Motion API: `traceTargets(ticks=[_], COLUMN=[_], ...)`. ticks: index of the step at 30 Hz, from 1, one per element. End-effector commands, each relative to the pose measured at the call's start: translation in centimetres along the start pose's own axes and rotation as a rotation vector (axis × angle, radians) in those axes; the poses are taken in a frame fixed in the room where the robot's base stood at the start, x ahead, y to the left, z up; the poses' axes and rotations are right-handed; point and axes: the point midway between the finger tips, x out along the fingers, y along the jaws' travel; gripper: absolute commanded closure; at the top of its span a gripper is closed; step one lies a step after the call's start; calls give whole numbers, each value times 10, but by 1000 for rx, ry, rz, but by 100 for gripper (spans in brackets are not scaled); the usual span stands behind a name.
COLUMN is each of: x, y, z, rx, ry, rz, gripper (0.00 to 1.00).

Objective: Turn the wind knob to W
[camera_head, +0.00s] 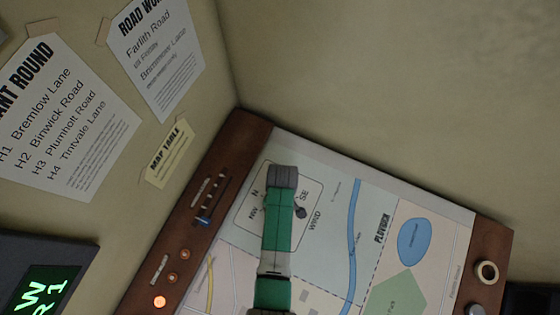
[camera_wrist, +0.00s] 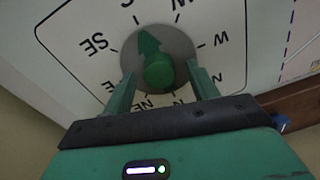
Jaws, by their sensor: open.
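The wind knob (camera_wrist: 158,70) shows in the wrist view as a green pointer knob on a round grey disc. Its arrow tip points up and slightly left, roughly towards the partly cut-off S mark. The W mark (camera_wrist: 222,39) is to the right of the disc and SE is to the left. My gripper (camera_wrist: 161,76) is open, its two green fingers on either side of the knob's round part; I cannot tell whether they touch it. In the head view my gripper (camera_head: 283,180) covers most of the wind dial panel (camera_head: 312,184), hiding the knob's pointer.
The dial sits on a sloping map table (camera_head: 335,165) with a brown wooden frame. A blue slider (camera_head: 203,222) and a lit orange lamp (camera_head: 159,301) are on the left frame. A round ring-shaped control (camera_head: 487,271) is at the right. A dark display (camera_head: 45,290) stands lower left.

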Motion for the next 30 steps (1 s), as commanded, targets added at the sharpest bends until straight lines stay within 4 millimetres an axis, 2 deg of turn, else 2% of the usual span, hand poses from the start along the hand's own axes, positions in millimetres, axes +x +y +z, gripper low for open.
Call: traceTargets(ticks=[4,11,18,30], x=[11,12,11,10], y=[0,0,0,0], z=[0,0,0,0], rx=[0,0,0,85], ry=[0,0,0,5], rz=[0,0,1,0], gripper=[41,41,86,86])
